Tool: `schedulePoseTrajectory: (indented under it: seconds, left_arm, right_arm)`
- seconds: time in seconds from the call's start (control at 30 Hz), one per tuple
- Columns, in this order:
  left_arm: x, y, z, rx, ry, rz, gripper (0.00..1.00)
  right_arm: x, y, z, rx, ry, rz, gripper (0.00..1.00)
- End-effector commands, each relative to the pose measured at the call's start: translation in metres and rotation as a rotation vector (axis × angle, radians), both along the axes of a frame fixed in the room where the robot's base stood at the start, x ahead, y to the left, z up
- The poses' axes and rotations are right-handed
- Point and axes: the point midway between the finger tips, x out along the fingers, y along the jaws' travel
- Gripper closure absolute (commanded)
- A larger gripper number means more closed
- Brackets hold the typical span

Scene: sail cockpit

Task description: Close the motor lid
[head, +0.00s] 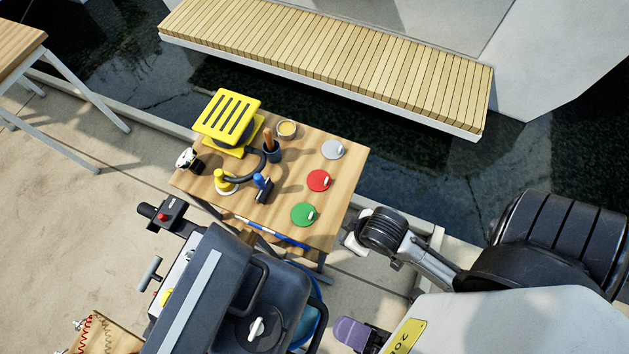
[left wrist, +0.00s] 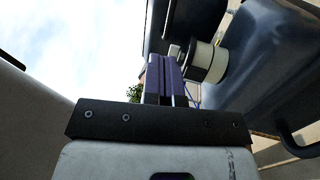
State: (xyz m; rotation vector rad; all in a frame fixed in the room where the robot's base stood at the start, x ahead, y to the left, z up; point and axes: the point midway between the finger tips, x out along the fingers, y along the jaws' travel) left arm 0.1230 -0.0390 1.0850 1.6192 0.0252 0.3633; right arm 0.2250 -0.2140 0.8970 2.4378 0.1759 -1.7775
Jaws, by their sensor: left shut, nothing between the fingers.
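The outboard motor, with a dark grey casing (head: 205,285) crossed by a light stripe, stands at the lower middle of the head view. A black handle (head: 258,287) and a round black cap with a white knob (head: 256,329) show on its right part. I cannot tell for sure which panel is the lid or how far it stands open. My left gripper (head: 350,333), with purple fingers, is to the right of the motor and apart from it in this view, shut and empty. Its fingers (left wrist: 166,80) show in the left wrist view, near a smooth dark surface (left wrist: 275,65).
Behind the motor is a wooden table (head: 340,190) with a yellow slatted item (head: 228,117), a red disc (head: 318,181) and a green disc (head: 303,214). A slatted bench (head: 330,65) lies beyond. The pale floor (head: 80,220) at left is largely clear.

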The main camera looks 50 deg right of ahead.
Motion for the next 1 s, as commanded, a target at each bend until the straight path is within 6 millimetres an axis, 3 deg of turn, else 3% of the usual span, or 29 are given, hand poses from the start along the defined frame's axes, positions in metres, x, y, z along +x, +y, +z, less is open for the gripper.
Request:
schedulePoseTrajectory:
  seconds: [0.13,0.27,0.7,1.0]
  left_arm:
    - [-0.009,0.003,-0.012,-0.038,0.032,0.044,1.00]
    - [-0.003,0.007,-0.011,-0.046,0.040,0.057,1.00]
    - [0.071,0.030,0.003,-0.045,0.036,0.057,1.00]
    - [0.108,0.041,0.010,-0.044,0.036,0.056,1.00]
  right_arm:
    - [0.000,-0.001,-0.010,-0.004,-0.001,0.003,0.57]
    - [0.000,-0.003,-0.009,-0.009,0.000,0.005,0.57]
    - [0.000,-0.003,-0.001,-0.009,-0.002,0.005,0.57]
    - [0.001,-0.001,0.002,-0.002,-0.002,-0.001,0.57]
